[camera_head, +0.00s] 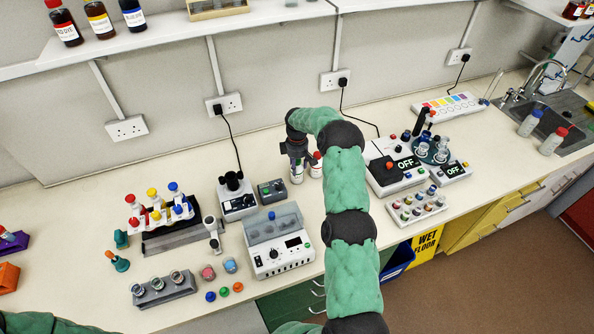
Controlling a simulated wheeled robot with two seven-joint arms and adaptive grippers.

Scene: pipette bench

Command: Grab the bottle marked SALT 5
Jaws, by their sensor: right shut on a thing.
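My right gripper (296,163) reaches down at the back of the bench, near the middle of the view. The bottle appears upright, at or just above the bench top; I cannot tell which. A second white bottle with a red cap (316,165) stands just right of the gripper, close beside it. The labels of both bottles are too small to read, so I cannot tell which is marked SALT 5. My left gripper is out of view.
A white device with an OFF display (394,172) stands to the right. A knobbed instrument (278,255) is in front. My right arm covers part of the bench.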

